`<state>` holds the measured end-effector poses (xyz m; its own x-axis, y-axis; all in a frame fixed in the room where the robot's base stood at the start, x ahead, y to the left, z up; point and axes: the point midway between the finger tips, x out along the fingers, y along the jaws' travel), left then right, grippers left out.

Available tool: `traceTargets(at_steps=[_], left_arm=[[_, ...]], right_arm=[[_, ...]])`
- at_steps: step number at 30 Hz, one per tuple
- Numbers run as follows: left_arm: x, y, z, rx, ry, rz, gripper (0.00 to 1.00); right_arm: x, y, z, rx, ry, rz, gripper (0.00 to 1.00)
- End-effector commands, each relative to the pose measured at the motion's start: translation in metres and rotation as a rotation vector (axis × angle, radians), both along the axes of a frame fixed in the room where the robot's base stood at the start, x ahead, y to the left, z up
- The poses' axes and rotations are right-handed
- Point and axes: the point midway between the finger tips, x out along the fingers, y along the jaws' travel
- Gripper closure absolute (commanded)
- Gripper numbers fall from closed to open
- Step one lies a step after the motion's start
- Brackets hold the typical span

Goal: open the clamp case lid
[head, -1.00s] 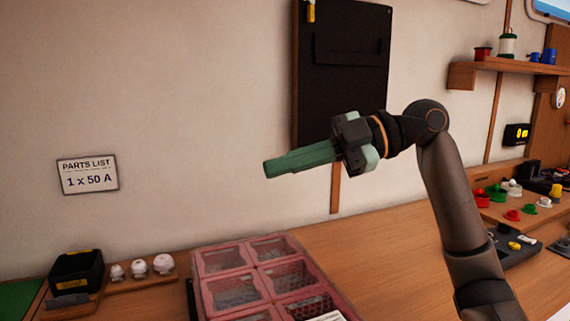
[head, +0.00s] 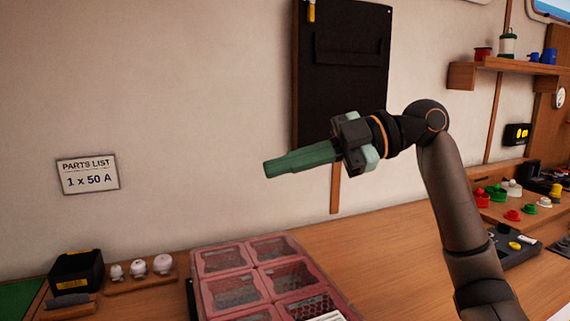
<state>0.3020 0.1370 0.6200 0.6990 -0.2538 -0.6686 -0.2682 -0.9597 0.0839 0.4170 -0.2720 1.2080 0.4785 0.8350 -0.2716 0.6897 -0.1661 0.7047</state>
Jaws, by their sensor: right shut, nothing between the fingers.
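A pinkish-red case (head: 196,262) with several compartments under clear lids stands on the bench at the bottom centre. Its near part is cut off by the frame. I cannot tell for certain that it is the clamp case. My right gripper (head: 268,169) has green fingers, shut and empty. It is held in the air above the case, pointing left, apart from everything. My left gripper is not in view.
A black bin (head: 76,273) and a wooden holder (head: 140,280) with white knobs stand on the bench at left. A sign (head: 88,174) reads "1 x 50 A". A dark panel (head: 341,90) hangs behind the gripper. Coloured parts (head: 512,214) stand at right.

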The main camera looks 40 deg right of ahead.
Motion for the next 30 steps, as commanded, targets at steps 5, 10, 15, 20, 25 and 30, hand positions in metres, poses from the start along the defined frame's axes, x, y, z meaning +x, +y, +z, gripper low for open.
traceTargets(at_steps=[5, 10, 15, 20, 25, 30], left_arm=[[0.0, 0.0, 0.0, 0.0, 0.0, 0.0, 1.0], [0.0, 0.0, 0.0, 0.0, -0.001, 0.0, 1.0], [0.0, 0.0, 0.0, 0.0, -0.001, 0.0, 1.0], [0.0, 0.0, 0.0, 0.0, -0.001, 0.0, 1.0], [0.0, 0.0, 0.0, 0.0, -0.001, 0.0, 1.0], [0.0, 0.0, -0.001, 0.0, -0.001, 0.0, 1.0]], right_arm=[[0.0, 0.0, 0.0, 0.0, 0.0, 0.0, 0.91], [0.0, 0.0, 0.0, 0.0, 0.0, 0.0, 0.72], [0.0, 0.0, 0.0, 0.0, 0.0, 0.0, 0.54], [0.0, 0.0, 0.0, 0.0, 0.0, 0.0, 0.54], [-0.002, -0.004, 0.001, 0.001, 0.0, -0.001, 0.54], [-0.014, -0.026, 0.009, 0.002, 0.0, -0.004, 0.54]])
